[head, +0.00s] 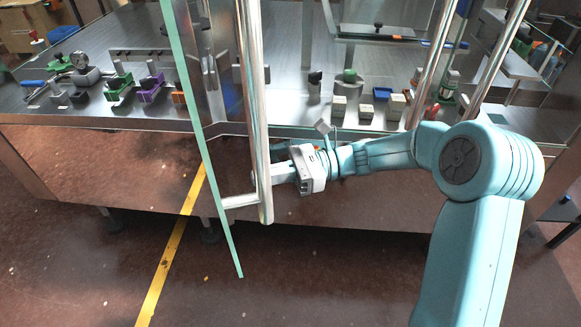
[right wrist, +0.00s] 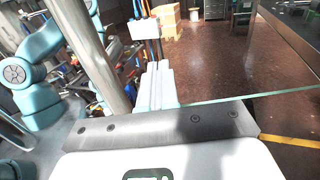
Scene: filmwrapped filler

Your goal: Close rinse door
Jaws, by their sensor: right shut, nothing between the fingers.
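The glass door (head: 209,150) shows nearly edge-on as a long greenish strip, swung out from the cabinet front and so standing open. Its long vertical metal handle bar (head: 254,110) stands off the glass on a short post. The bar also shows in the right wrist view (right wrist: 102,55), left of the fingers, and the glass edge (right wrist: 250,95) runs to the right there. My right gripper (head: 280,172) is shut and empty, its fingers close beside the lower handle bar; I cannot tell whether they touch. My left gripper does not show in the head view.
The cabinet's metal worktop (head: 290,90) holds small coloured fixtures and several pale blocks. Another vertical bar (head: 430,65) stands to the right, near my arm. A yellow line (head: 175,245) crosses the brown floor, which is clear in front of the cabinet.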

